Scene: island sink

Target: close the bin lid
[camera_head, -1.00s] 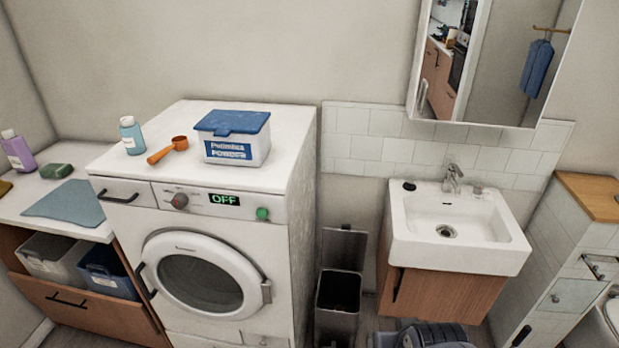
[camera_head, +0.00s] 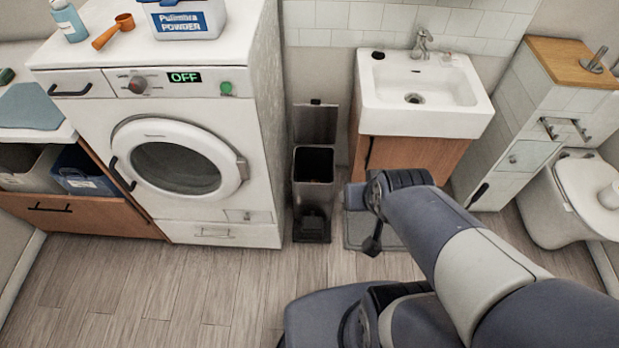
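The bin (camera_head: 298,192) is a narrow dark grey box standing on the floor between the washing machine and the sink cabinet. Its lid (camera_head: 315,124) is open and stands upright at the back edge. The dark inside shows through the top, and a pedal part (camera_head: 313,222) is low at the front. My arm reaches in from the lower right. My gripper (camera_head: 373,243) seems to be the dark piece pointing down at the arm's far end, right of the bin and apart from it. Its fingers are too small and dark to read.
The washing machine (camera_head: 190,225) stands close on the left of the bin. The sink (camera_head: 430,112) and its wooden cabinet (camera_head: 400,151) are on the right, with a grey mat (camera_head: 358,232) on the floor below. Wooden floor (camera_head: 150,280) is clear in front of the washing machine.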

